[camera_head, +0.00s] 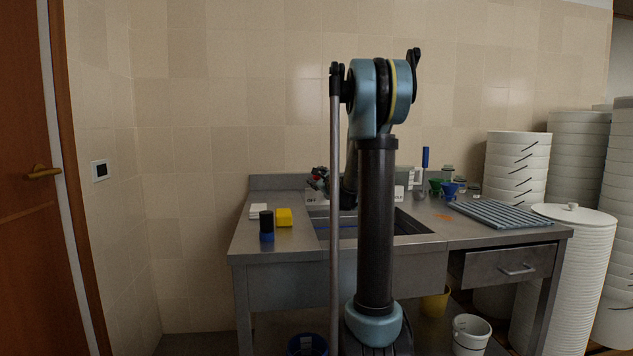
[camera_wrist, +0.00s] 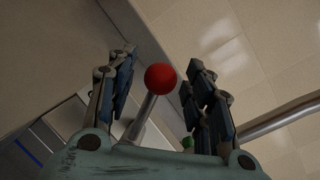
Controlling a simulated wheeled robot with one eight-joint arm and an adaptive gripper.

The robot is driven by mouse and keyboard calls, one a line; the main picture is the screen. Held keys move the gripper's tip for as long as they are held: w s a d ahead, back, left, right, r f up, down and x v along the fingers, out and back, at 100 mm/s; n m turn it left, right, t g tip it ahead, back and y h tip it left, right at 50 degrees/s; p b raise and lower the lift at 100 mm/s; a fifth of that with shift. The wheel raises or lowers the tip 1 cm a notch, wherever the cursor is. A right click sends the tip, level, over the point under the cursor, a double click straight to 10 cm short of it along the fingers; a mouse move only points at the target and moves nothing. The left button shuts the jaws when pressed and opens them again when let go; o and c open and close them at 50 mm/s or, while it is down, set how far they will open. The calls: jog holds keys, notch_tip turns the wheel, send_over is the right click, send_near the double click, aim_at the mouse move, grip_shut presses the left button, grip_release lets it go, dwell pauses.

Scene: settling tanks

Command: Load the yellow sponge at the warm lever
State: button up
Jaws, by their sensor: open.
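My gripper (camera_wrist: 157,85) is open in the wrist view. A red ball knob (camera_wrist: 160,78) on a grey metal lever (camera_wrist: 142,119) stands between its two fingers, with a gap showing on both sides. In the head view my arm hides part of the counter's back, and my gripper (camera_head: 318,180) shows only small and dark there, left of the arm. The yellow sponge (camera_head: 284,217) lies on the left part of the steel counter, apart from my gripper. I cannot tell from the pictures whether the red lever is the warm one.
A dark and blue block (camera_head: 266,226) stands beside the sponge, and a white stack (camera_head: 259,211) lies behind it. The steel counter (camera_head: 262,244) has a sink in the middle. A ribbed mat (camera_head: 502,213) lies at right, with blue and green funnels near it. White bucket stacks (camera_head: 516,168) stand at right.

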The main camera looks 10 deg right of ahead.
jog(key=shift+w+a, duration=0.15)
jog(key=shift+w, duration=0.3)
grip_shut()
jog(key=shift+d+r+m+t, duration=0.15)
jog(key=shift+d+r+m, duration=0.05)
jog(key=shift+d+m, duration=0.35)
jog(key=shift+d+r+m+t, duration=0.2)
jog(key=shift+d+m, duration=0.2)
jog(key=shift+m, duration=0.25)
grip_release()
